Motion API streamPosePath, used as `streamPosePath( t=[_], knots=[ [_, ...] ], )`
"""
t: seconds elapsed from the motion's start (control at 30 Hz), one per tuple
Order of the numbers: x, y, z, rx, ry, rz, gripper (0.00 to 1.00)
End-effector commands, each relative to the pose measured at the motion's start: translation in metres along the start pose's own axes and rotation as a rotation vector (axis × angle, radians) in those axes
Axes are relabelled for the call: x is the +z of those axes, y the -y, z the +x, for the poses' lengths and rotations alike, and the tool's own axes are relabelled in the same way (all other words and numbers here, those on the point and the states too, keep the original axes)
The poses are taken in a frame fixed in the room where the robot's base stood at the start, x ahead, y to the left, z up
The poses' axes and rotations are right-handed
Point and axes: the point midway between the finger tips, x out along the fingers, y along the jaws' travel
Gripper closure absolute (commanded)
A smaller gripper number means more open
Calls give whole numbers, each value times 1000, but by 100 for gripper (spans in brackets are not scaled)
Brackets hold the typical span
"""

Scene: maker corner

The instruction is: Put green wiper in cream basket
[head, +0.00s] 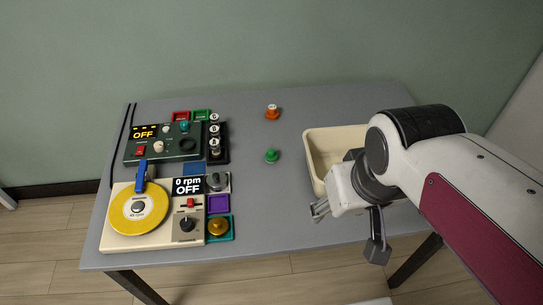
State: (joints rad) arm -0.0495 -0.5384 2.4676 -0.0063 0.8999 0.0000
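A small green knobbed piece (272,156), which looks like the green wiper, stands on the grey table left of the basket. The cream basket (310,158) sits on the right part of the table, its right side hidden behind my arm. My gripper (347,230) is in front of the basket's near edge in the picture, with its two fingers spread wide apart. I see nothing between the fingers. The green piece is up and to the left of my gripper, apart from it.
An orange piece (272,112) stands behind the green one. A cream turntable unit (118,240) with a yellow disc, a dark green control box (165,148) and several coloured pads fill the table's left side. The grey table (275,215) is clear in the middle and front.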

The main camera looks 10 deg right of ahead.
Motion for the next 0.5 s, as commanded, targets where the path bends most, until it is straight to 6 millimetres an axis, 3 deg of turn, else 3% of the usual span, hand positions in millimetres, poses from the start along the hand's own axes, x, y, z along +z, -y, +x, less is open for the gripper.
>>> streamPosePath(
  t=[0.5],
  knots=[
    [-42, 4, 48, 30, 141, -60, 51]
  ],
)
